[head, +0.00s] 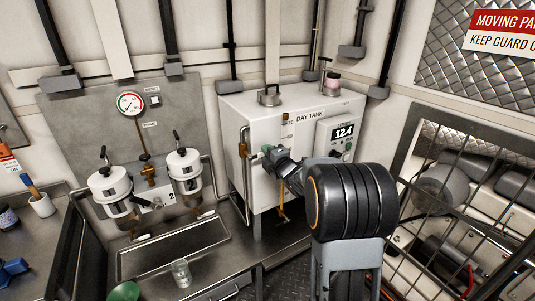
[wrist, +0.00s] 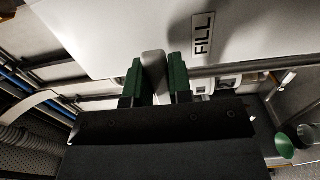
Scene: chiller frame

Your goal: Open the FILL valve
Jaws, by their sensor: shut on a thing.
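The white DAY TANK (head: 260,121) stands at the middle of the head view. My gripper (head: 267,152) is at the tank's front face, near its left edge. In the wrist view, its green fingers (wrist: 155,84) are shut on a flat grey handle (wrist: 154,66). The FILL label (wrist: 203,35) is on the white face just right of the handle, so I take this as the FILL valve's handle. The valve body is hidden behind my gripper, and my arm covers part of the tank front in the head view.
A digital display (head: 343,131) is on the tank's right front. A pipe (head: 246,180) runs down its left side. Two white-topped filters (head: 109,184) stand left over a sink tray (head: 172,248). A barred guard (head: 460,200) is at right.

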